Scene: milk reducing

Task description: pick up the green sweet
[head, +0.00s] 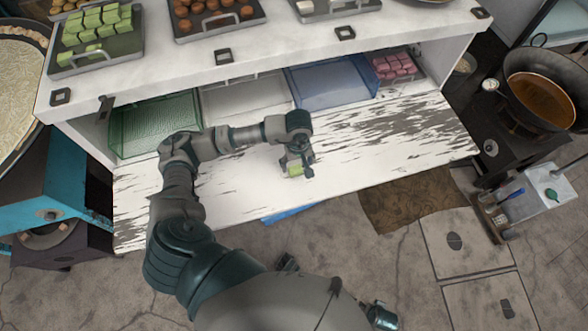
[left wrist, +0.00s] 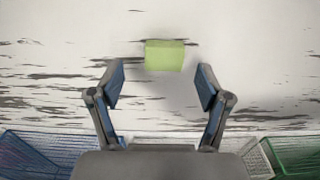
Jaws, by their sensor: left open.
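The green sweet (head: 294,170) is a small pale-green block on the worn white lower shelf. In the left wrist view the sweet (left wrist: 164,55) lies just beyond the fingertips, roughly centred between them and touching neither. My left gripper (head: 299,162) is over the sweet in the head view and partly covers it. In the left wrist view its two fingers (left wrist: 160,82) are spread wide with nothing between them. My right gripper does not show clearly.
A tray of green sweets (head: 97,52), a tray of brown sweets (head: 240,27) and another tray (head: 335,12) stand on the white counter above. Under it are a green bin (head: 155,125), a blue bin (head: 330,86) and pink sweets (head: 394,67). The shelf's right side is clear.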

